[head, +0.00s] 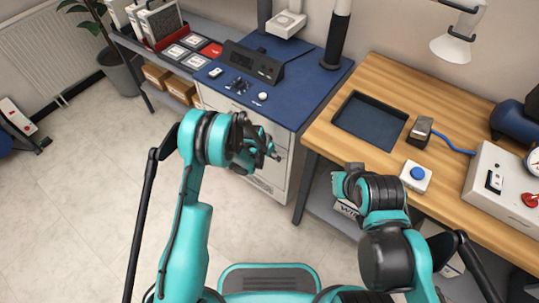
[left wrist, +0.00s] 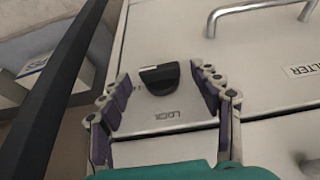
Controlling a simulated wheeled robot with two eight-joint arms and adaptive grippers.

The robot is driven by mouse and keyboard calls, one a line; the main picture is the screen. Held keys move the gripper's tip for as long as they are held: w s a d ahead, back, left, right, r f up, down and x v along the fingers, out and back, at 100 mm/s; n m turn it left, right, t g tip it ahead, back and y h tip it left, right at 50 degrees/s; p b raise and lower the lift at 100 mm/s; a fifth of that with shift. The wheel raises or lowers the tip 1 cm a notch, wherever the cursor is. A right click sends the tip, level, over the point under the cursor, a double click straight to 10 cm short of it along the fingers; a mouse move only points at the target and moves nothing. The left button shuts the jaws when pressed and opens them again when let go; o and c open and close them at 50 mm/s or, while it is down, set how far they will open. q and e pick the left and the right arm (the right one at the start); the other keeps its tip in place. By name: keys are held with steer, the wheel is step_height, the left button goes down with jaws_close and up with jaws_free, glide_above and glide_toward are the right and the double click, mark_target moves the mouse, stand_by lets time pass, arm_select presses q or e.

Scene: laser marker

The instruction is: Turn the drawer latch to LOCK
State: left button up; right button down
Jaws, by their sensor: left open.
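The black drawer latch (left wrist: 158,76) is a knob on a pale plate on the cabinet front in the left wrist view. It lies roughly crosswise in the picture, with a small light mark on it. The word LOCK (left wrist: 165,115) is printed on the plate below it in the picture. My left gripper (left wrist: 170,95) is open, with one finger on each side of the latch; I cannot tell whether either touches it. In the head view my left gripper (head: 268,152) is in front of the white cabinet (head: 283,135) and hides the latch. My right gripper (head: 343,183) hangs by the wooden bench, its jaws unclear.
A metal drawer handle (left wrist: 260,12) and a panel labelled FILTER (left wrist: 302,71) are near the latch. The blue cabinet top (head: 300,88) carries the marker equipment. The wooden bench (head: 375,75) holds a dark tray (head: 370,122) and a blue button box (head: 416,175).

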arm_select(q)
steer(key=c, duration=1.2)
steer(key=shift+o, duration=0.2)
steer(key=g+h, duration=0.2)
steer(key=h, duration=0.1)
steer(key=a+n+g+h, duration=0.1)
steer(key=shift+w+f+h, duration=0.15)
steer(key=shift+w+h, duration=0.15)
steer(key=shift+w, duration=0.05)
steer(key=o, duration=1.2)
steer(key=shift+c, duration=0.2)
